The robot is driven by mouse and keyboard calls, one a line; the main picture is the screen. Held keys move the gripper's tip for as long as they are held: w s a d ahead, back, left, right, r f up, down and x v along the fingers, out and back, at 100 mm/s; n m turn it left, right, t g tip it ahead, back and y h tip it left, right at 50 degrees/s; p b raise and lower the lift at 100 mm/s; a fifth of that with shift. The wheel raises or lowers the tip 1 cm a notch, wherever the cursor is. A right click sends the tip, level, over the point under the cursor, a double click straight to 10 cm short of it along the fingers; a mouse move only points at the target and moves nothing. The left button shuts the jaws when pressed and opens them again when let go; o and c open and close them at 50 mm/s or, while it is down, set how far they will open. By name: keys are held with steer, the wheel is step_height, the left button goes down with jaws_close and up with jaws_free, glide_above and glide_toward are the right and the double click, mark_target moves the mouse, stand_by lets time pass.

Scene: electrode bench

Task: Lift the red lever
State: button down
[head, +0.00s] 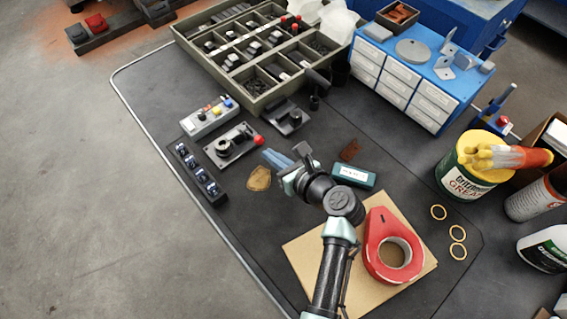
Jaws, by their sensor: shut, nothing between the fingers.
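The lever has a red knob (258,140), which sits at the right end of a small grey plate (222,158) on the dark bench. A round black part is mounted on the plate's left side. My gripper (268,154) is close to the knob, just to its lower right, with its blue fingers pointing up and left. The fingers are together and empty. From this view I cannot tell whether they touch the lever or how high they are above the bench. The lever's shaft is hard to make out.
A button box (209,119) and a black switch strip (196,172) flank the lever plate. A compartment tray (262,98) stands behind. A teal box (353,176), red tape dispenser (384,250) and blue drawer unit (440,72) are to the right.

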steer(key=shift+x, duration=0.9)
steer(key=shift+r, duration=0.15)
steer(key=shift+r+p, duration=0.35)
steer(key=shift+p, duration=0.5)
steer(key=shift+f+g, duration=0.1)
steer(key=shift+g, duration=0.2)
